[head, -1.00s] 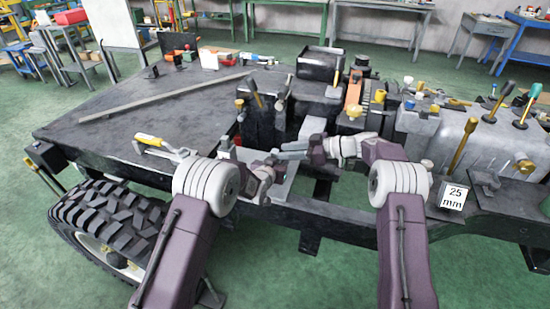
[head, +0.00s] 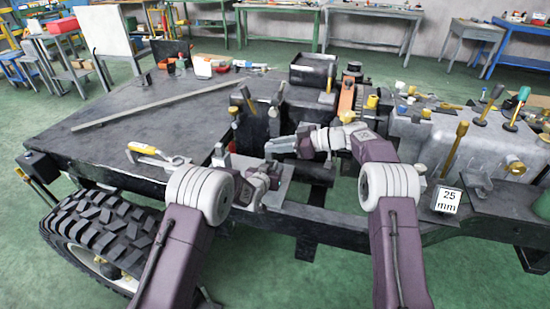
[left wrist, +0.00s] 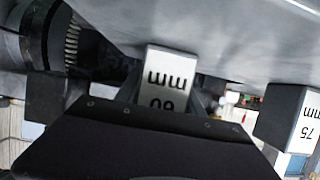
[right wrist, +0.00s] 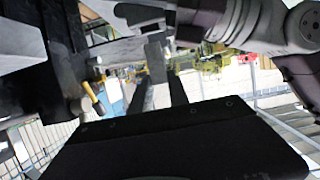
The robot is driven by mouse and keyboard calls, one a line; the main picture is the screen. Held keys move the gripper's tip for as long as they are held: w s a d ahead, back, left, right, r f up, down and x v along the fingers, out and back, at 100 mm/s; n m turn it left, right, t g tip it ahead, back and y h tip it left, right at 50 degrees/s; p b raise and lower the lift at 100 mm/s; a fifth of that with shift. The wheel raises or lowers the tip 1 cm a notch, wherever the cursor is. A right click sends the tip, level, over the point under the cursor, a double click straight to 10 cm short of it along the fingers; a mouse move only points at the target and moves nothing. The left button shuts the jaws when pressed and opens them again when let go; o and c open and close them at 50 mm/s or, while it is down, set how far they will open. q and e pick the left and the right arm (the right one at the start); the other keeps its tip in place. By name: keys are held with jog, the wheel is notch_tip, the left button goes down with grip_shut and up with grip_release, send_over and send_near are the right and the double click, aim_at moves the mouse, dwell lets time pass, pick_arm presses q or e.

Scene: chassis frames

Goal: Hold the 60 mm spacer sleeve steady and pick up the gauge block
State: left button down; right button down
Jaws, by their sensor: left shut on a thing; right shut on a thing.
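The 60 mm spacer sleeve (left wrist: 168,88) fills the middle of the left wrist view, its pale label upside down. My left gripper (left wrist: 172,105) is shut on it; the fingertips are mostly hidden by the dark gripper body. In the head view my left gripper (head: 236,172) is at the chassis's near edge. My right gripper (head: 282,146) is above and to its right, its fingers pointing left. In the right wrist view my right gripper (right wrist: 160,85) is shut on a small grey block (right wrist: 155,58), which looks like the gauge block. That block cannot be made out in the head view.
A block labelled 75 mm (left wrist: 300,128) stands to the right in the left wrist view. A 25 mm label (head: 447,200) is at the right of the chassis. A yellow-handled clamp (head: 150,153) and a long bar (head: 155,107) lie on the dark deck (head: 95,145).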

pick_arm(q)
jog(key=c, duration=0.6)
grip_release()
jog(key=shift+c, duration=0.2)
pick_arm(e)
notch_tip(320, 180, up, 5)
jog(key=shift+f, duration=0.2)
